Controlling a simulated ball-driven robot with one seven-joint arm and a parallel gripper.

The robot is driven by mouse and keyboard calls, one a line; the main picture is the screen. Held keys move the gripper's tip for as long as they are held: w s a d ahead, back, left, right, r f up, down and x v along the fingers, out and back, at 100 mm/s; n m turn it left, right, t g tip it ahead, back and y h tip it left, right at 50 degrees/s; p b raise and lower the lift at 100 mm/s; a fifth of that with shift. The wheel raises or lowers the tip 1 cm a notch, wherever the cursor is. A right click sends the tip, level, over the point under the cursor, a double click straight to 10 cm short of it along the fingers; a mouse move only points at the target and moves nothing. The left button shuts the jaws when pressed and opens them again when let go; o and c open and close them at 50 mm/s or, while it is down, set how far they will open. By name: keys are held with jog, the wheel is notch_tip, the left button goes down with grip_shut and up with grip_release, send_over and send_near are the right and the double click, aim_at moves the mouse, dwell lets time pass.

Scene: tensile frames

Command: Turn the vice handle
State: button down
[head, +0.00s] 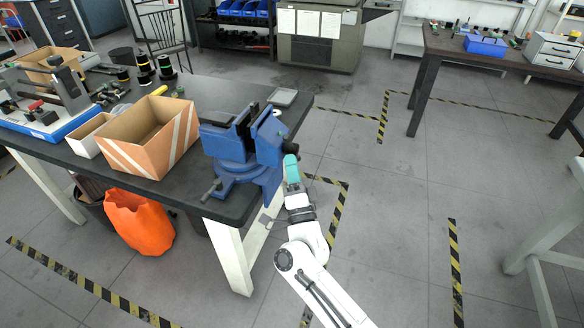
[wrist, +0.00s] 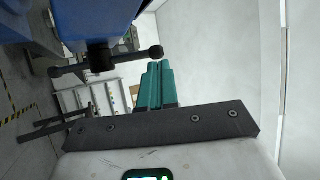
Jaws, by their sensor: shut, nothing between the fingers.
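The blue bench vice (head: 238,166) sits at the right front corner of the black-topped workbench. Its dark handle (head: 290,148) shows at the vice's right end, mostly hidden behind my gripper. In the wrist view the handle (wrist: 80,68) is a dark bar through a central screw hub, with a round knob at its right end. My gripper (head: 292,160) has teal fingers, close to that end of the vice. In the wrist view the fingers (wrist: 160,66) are together and empty, with their tips just below the knob. I cannot tell whether they touch it.
An open cardboard box (head: 150,135) stands left of the vice on the workbench (head: 225,92). A small grey tray (head: 283,96) lies behind the vice. An orange container (head: 138,222) is under the bench. The floor to the right is clear, with yellow-black tape.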

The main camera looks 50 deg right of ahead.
jog(key=b+v, duration=0.1)
jog(key=v, duration=0.9)
jog(key=shift+a+r, duration=0.25)
jog(key=shift+a, duration=0.05)
jog(key=w+a+f+n+t+y, duration=0.15)
jog(key=w+a+n+y, duration=0.25)
jog(key=a+n+y, duration=0.6)
jog(key=s+a+f+n+g+y, duration=0.3)
jog(key=f+n+g+y, duration=0.4)
jog(key=f+n, duration=0.1)
jog(key=s+d+f+n+g+h, duration=0.1)
jog(key=s+f+n+g, duration=0.1)
jog(key=s+g, duration=0.4)
jog(key=s+d+f+n+g+h, duration=0.1)
jog(key=s+g, duration=0.5)
jog(key=s, duration=0.8)
jog(key=shift+s+d+f+n, duration=0.4)
jog(key=shift+d+f, duration=0.1)
jog(key=shift+f, duration=0.2)
